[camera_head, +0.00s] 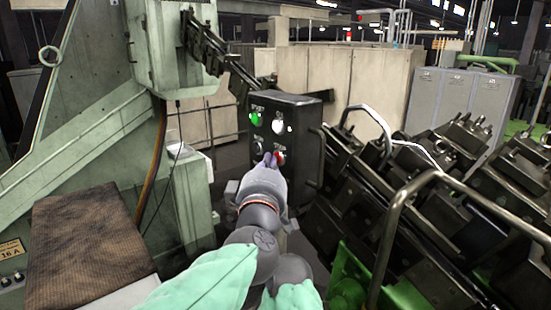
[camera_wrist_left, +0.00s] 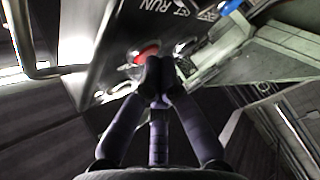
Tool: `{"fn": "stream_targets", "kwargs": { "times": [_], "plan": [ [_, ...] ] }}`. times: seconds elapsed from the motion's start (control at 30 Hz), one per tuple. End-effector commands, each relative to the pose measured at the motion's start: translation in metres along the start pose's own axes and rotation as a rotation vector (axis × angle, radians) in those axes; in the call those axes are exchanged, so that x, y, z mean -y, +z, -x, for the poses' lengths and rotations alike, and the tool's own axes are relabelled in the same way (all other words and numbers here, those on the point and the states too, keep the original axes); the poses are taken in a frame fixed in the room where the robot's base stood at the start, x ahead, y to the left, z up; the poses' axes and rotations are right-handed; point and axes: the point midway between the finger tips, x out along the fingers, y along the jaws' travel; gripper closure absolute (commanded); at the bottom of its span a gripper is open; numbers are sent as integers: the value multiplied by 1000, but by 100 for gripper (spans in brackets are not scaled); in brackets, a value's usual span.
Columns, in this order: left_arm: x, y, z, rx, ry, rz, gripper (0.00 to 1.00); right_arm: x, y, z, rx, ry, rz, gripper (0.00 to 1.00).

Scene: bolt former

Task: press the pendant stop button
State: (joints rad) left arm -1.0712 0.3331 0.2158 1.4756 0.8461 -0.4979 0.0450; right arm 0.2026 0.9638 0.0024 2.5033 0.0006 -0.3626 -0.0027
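The pendant is a dark box (camera_head: 300,112) with several controls on its face. The red stop button (camera_head: 280,158) is at the lower right of that face; it also shows in the left wrist view (camera_wrist_left: 147,53). My left gripper (camera_head: 268,160) is right at the red button. In the wrist view its fingertips (camera_wrist_left: 160,75) are together with nothing between them, and they overlap the button's edge. I cannot tell whether they touch or press it. My right gripper is not in view.
A green button (camera_head: 255,118), a white button (camera_head: 278,126) and a dark knob (camera_head: 258,145) share the pendant face. Dark machinery with a bent metal rail (camera_head: 400,215) stands close on the right. A pale green machine housing (camera_head: 95,110) stands on the left, with a brown mat (camera_head: 80,245) below it.

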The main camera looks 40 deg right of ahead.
Motion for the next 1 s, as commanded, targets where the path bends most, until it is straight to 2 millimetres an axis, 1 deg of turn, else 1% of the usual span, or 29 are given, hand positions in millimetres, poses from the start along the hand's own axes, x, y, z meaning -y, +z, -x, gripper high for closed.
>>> {"fn": "stream_targets", "kwargs": {
  "times": [0.43,0.8,1.0],
  "plan": [
    [0,1,-1,1,0,0,100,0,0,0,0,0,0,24],
    [4,-8,10,1,0,0,100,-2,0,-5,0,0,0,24],
    [5,-10,11,1,-1,0,100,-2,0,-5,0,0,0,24]
  ]
}}
